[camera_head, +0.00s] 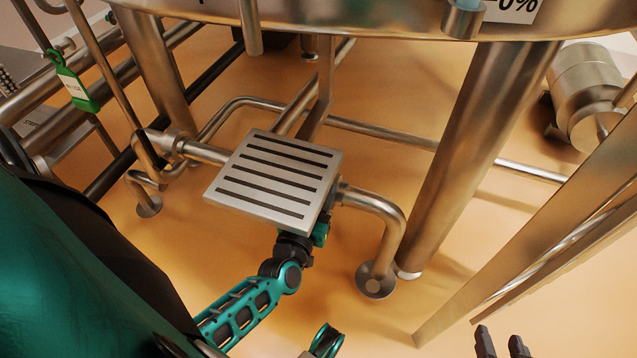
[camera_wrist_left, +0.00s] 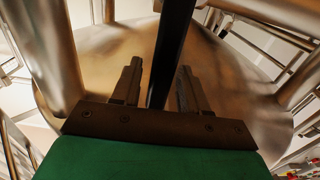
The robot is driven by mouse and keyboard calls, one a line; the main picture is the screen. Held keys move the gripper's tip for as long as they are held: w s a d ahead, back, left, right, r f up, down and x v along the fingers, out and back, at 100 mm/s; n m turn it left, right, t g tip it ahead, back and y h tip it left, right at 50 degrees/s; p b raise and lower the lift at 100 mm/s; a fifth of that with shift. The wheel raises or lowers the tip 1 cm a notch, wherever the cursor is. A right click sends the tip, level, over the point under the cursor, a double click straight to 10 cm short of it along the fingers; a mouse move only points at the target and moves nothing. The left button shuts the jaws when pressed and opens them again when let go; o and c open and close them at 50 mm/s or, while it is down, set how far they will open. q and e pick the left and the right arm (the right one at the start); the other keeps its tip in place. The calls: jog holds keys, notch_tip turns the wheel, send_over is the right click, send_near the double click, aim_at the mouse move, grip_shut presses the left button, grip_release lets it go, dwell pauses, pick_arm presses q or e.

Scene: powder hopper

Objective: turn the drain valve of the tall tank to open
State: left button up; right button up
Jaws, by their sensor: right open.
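The tall tank (camera_head: 330,18) shows as a steel rim along the top of the head view, standing on thick legs. Its underside (camera_wrist_left: 120,55) fills much of the left wrist view. My left arm reaches up to the slotted steel plate in the head view, which hides the left gripper. In the left wrist view my left gripper (camera_wrist_left: 157,88) is open, its fingers on either side of a long dark bar (camera_wrist_left: 175,45), with gaps beside it. The bar may be the drain valve's handle; I cannot tell. My right gripper (camera_head: 500,342) is open and empty at the bottom right.
The slotted plate (camera_head: 272,180) sits on pipework, with a bent outlet pipe (camera_head: 385,215) at its right. A tank leg (camera_head: 460,160) stands further right. A green tag (camera_head: 75,90) hangs at the left. A slanted steel beam (camera_head: 540,250) lies above the right gripper. Orange floor is open at the lower middle.

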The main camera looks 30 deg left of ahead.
pick_arm(q)
grip_shut()
dwell(0.3)
jog(key=shift+a, duration=0.1)
